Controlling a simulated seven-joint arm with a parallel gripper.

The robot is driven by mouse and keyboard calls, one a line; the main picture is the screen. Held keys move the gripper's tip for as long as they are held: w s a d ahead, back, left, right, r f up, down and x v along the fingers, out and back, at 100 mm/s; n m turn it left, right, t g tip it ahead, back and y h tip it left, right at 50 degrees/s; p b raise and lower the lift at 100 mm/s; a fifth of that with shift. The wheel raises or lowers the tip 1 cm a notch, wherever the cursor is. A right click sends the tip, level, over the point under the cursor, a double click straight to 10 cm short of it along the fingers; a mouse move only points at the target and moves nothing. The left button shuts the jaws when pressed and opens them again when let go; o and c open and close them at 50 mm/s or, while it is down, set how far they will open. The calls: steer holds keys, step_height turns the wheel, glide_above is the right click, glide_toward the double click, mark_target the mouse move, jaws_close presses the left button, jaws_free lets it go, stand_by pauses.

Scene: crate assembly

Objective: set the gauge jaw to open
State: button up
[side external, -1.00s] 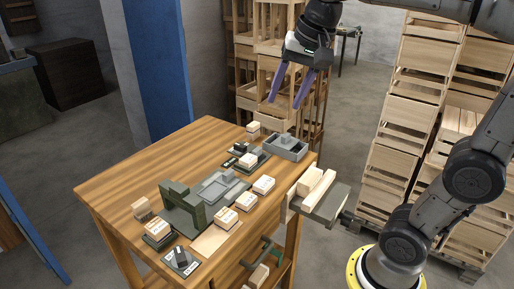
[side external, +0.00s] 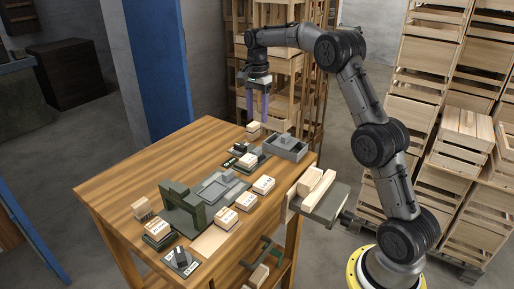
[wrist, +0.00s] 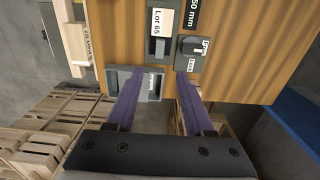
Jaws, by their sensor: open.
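The gauge (side external: 247,159) is a dark plate near the table's back edge with a pale block (side external: 247,161) on it. In the wrist view the block (wrist: 162,22), marked "Lot 65", sits in a grey holder (wrist: 157,47). Beside it is a dark knob (wrist: 192,47) with two small white labels, too small to read surely. The knob also shows in the side view (side external: 241,147). A "50 mm" label (wrist: 193,12) lies beyond the knob. My gripper (side external: 257,120) is open and empty, pointing down above the table's back end; its purple fingers (wrist: 160,75) are spread apart.
Several labelled blocks, a green stand (side external: 177,198) and another knob (side external: 181,259) are further forward. A side shelf (side external: 330,207) holds wooden pieces. The table's left part is clear.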

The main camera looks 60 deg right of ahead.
mark_target(257, 149)
step_height(257, 149, down, 13)
stand_by(0.4)
jaws_close()
stand_by(1.5)
